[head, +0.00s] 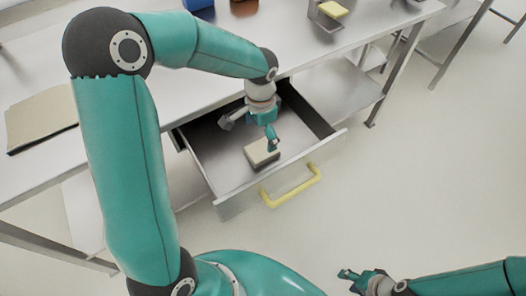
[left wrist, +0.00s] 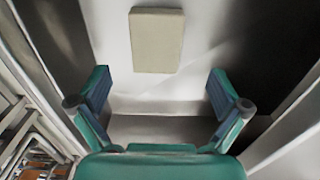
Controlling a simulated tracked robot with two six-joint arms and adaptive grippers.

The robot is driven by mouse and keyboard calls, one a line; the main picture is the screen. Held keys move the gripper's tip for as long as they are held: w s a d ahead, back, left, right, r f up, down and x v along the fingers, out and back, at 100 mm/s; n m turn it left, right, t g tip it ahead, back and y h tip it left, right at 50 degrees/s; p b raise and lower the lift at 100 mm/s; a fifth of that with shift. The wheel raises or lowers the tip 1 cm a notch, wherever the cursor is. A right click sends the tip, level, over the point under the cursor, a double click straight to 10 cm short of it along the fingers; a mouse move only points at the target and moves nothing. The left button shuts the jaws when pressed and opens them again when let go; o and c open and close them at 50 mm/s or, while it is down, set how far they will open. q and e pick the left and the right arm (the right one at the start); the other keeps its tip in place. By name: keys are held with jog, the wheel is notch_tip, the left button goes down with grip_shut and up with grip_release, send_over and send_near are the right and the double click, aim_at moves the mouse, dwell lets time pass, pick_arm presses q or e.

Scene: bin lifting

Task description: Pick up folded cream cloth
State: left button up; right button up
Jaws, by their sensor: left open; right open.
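A folded cream cloth (head: 262,153) lies flat on the floor of an open drawer, near its front. In the left wrist view the cloth (left wrist: 156,40) is a plain beige rectangle, ahead of the fingertips and lying between their lines. My left gripper (head: 248,133) is inside the drawer space, above and beside the cloth, with one finger overlapping it in the head view. The left gripper (left wrist: 159,76) has its fingers spread wide with nothing between them. My right gripper (head: 354,280) is open and empty, low at the bottom of the head view, away from the drawer.
The drawer (head: 228,208) is pulled out, with a yellow handle (head: 291,187) on its front. Its walls surround my left gripper. A larger beige folded item (head: 40,118) lies on the steel table (head: 185,95). A metal holder with a yellow item (head: 333,9) stands at the back.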

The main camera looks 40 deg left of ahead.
aim_at(262, 149)
pick_arm(q)
jog(key=shift+s+d+f, duration=0.1)
jog(key=shift+d+f, duration=0.05)
jog(key=shift+f, duration=1.5)
jog(key=shift+s+d+f, duration=0.1)
jog(key=shift+f, duration=1.5)
jog(key=c, duration=1.1)
jog(key=shift+r, duration=0.2)
notch_tip(262, 149, up, 20)
jog(key=p, duration=0.2)
jog(key=shift+f, duration=0.15)
